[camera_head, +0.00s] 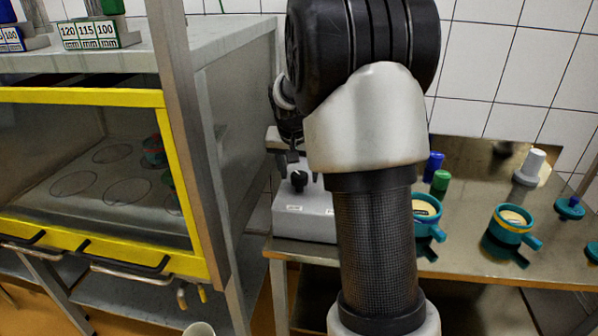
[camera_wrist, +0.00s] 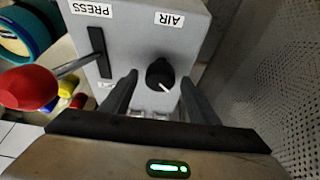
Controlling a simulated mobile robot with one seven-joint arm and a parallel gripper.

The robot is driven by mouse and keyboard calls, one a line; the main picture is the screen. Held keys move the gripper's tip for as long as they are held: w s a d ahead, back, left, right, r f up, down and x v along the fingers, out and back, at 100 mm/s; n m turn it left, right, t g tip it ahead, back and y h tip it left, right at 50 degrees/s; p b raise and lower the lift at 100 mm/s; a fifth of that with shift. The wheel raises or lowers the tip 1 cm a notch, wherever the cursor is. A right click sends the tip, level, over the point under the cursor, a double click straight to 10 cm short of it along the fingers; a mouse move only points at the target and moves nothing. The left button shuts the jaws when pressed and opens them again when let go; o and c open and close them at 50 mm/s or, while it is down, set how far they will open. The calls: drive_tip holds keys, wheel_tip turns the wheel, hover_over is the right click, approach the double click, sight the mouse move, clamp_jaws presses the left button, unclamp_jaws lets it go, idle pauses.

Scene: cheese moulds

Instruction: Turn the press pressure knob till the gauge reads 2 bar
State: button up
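The black knob (camera_wrist: 160,73) with a white pointer mark sits on the grey press control box (camera_wrist: 135,40), by a label reading AIR. The pointer slants toward the lower right in the wrist view. My gripper (camera_wrist: 159,82) is open, with one finger on each side of the knob and visible gaps between. In the head view, my gripper (camera_head: 290,158) is just above the knob (camera_head: 299,181) on the box (camera_head: 305,216); my arm hides part of the box. No gauge face is visible in either view.
A lever with a red ball (camera_wrist: 28,88) stands left of the knob by the PRESS label in the wrist view. Teal moulds (camera_head: 512,225) stand on the steel table (camera_head: 465,262). A yellow-framed cabinet (camera_head: 85,97) is at the left, its metal post close to my arm.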

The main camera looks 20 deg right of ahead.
drive_tip(key=p+v, duration=0.2)
drive_tip(key=v, duration=1.5)
drive_tip(key=shift+r, duration=0.2)
drive_tip(key=shift+s+a, duration=0.1)
drive_tip(key=shift+s, duration=0.05)
drive_tip(key=s+a+r+n+t+y+p, duration=0.1)
drive_tip(key=s+a+r+n+p, duration=0.1)
drive_tip(key=s+a+r+p, duration=0.3)
drive_tip(key=s+a+r+n+p, duration=0.1)
drive_tip(key=s+a+r+p, duration=0.15)
drive_tip(key=s, duration=0.55)
drive_tip(key=s+a+n+t+y+p, duration=0.1)
drive_tip(key=s+a+n+p, duration=0.2)
drive_tip(key=s, duration=0.9)
drive_tip(key=shift+a+n+p, duration=0.4)
drive_tip(key=shift+a+p, duration=0.3)
drive_tip(key=shift+a, duration=0.05)
drive_tip(key=shift+d, duration=0.15)
